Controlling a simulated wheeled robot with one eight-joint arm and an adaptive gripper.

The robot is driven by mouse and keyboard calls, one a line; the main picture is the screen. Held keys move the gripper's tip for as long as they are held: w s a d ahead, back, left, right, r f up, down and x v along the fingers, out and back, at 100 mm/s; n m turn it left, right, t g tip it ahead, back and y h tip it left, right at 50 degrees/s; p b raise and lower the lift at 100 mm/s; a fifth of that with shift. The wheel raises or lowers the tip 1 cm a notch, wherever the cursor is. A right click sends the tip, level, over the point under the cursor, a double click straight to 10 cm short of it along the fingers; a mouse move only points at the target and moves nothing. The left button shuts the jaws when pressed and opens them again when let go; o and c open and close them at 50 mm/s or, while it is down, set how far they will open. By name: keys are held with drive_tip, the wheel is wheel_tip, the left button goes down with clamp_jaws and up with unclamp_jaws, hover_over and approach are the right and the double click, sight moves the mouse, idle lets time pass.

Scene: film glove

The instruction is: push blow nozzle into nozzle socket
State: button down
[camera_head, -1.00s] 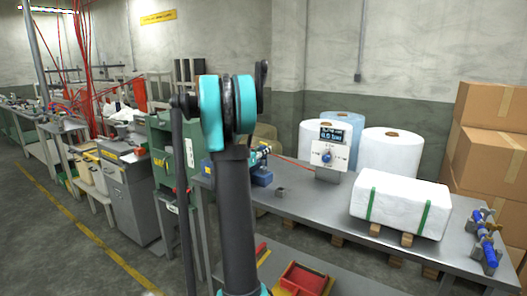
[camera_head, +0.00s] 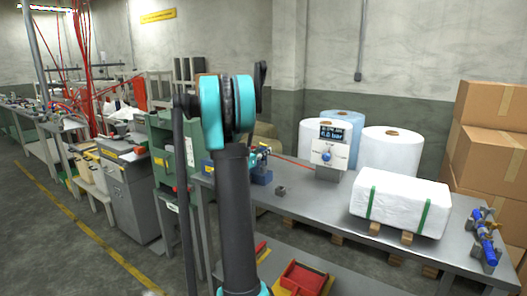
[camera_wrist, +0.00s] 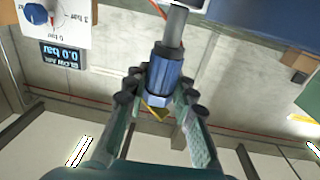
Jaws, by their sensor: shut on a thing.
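In the wrist view my gripper (camera_wrist: 157,92) is shut on a blue ribbed piece, which looks like the blow nozzle (camera_wrist: 164,70). The nozzle lies between the two fingers and has a paler collar at its lower end. A grey cylinder (camera_wrist: 175,25) lines up with its upper end. I cannot tell whether this cylinder is part of the nozzle or of the socket. The nozzle socket cannot be made out for certain. In the head view my arm's column hides most of the gripper area; a blue fixture (camera_head: 262,176) shows just right of it on the table.
A white dial panel with a display (camera_head: 329,152) stands on the metal table (camera_head: 310,212). A small grey block (camera_head: 280,191) and a white strapped bale (camera_head: 400,203) are on it too. A blue clamp-like tool (camera_head: 484,236) lies far right. Cardboard boxes (camera_head: 490,150) stand behind.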

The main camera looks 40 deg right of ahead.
drive_tip(key=shift+f, duration=1.05)
drive_tip(key=c, duration=1.2)
unclamp_jaws()
drive_tip(key=shift+a, duration=0.15)
drive_tip(key=v, duration=1.1)
drive_tip(key=shift+s+a, duration=0.15)
drive_tip(key=shift+a, duration=0.2)
drive_tip(key=shift+f, duration=0.1)
